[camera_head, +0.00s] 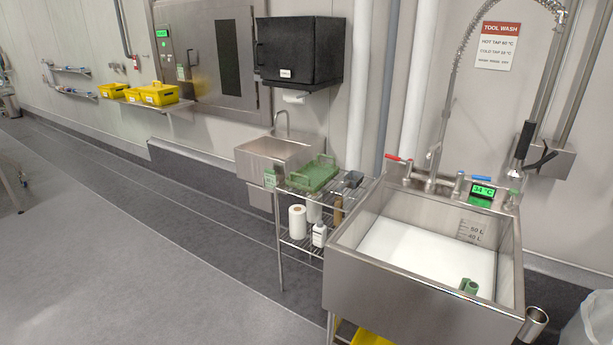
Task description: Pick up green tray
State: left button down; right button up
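The green tray (309,176) lies on the top shelf of a wire rack, between the small hand basin and the large sink. It has raised handles at its ends. Neither of my grippers shows in the head view, so I cannot see whether they are open or shut.
Grey floor (130,240) at the left is clear.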

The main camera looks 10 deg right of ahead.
aim_at(313, 175)
jog(key=i+u, duration=0.25)
jog(key=i, duration=0.25)
jog(key=i+u, duration=0.25)
jog(key=i, duration=0.25)
jog(key=i+z, duration=0.15)
jog(key=i, duration=0.45)
jog(key=i+j+z, duration=0.1)
jog(key=i, duration=0.5)
jog(key=i+z, duration=0.9)
jog(key=i+j, duration=0.05)
jog(key=i, duration=0.05)
